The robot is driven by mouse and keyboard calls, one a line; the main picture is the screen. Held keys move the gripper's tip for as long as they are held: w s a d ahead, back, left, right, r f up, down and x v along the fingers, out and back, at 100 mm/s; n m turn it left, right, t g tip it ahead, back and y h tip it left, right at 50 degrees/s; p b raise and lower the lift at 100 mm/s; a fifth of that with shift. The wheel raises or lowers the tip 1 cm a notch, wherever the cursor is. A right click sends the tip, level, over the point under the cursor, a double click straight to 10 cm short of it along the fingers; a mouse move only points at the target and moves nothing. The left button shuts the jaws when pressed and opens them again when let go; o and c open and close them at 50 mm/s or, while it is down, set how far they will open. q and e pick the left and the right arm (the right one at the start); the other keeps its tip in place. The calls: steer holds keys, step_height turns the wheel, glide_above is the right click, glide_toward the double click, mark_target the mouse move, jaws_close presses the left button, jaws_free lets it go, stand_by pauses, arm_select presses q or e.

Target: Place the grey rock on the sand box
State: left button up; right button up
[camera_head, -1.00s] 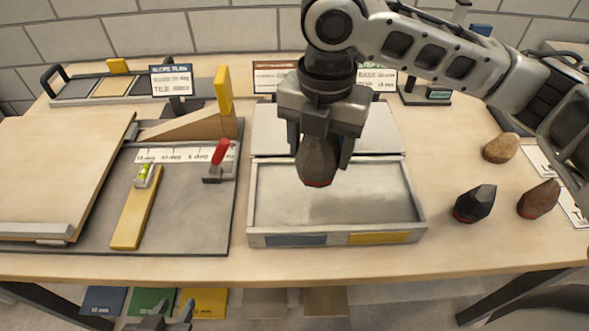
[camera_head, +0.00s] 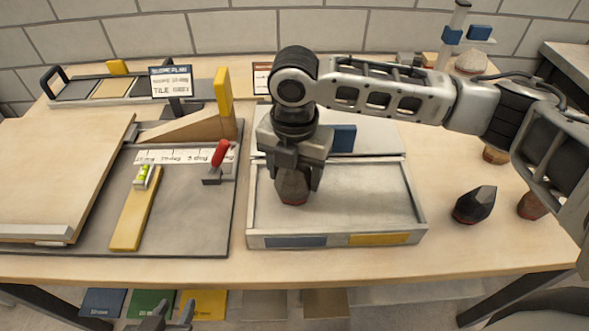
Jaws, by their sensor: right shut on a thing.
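The sand box (camera_head: 335,239) is a shallow pale tray in the middle of the table, with a blue and a yellow patch on its front wall. My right gripper (camera_head: 293,178) points down over the box's left part. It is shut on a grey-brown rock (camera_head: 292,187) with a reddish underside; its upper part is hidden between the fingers. The rock is at or just above the sand; I cannot tell if it touches. My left gripper (camera_head: 171,313) is low at the bottom edge, its fingers apart and empty.
A dark rock (camera_head: 475,205) stands right of the box. A brown rock (camera_head: 531,205) and a tan rock (camera_head: 495,155) are partly hidden by my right arm. A tilting board (camera_head: 60,180), yellow bar (camera_head: 136,210) and red-handled lever (camera_head: 220,155) lie left. The box's right half is clear.

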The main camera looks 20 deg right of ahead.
steer(key=o, duration=1.4)
steer(key=shift+f, duration=0.15)
steer(key=shift+c, duration=0.2)
step_height(320, 180, up, 12)
steer(key=shift+r, duration=0.2)
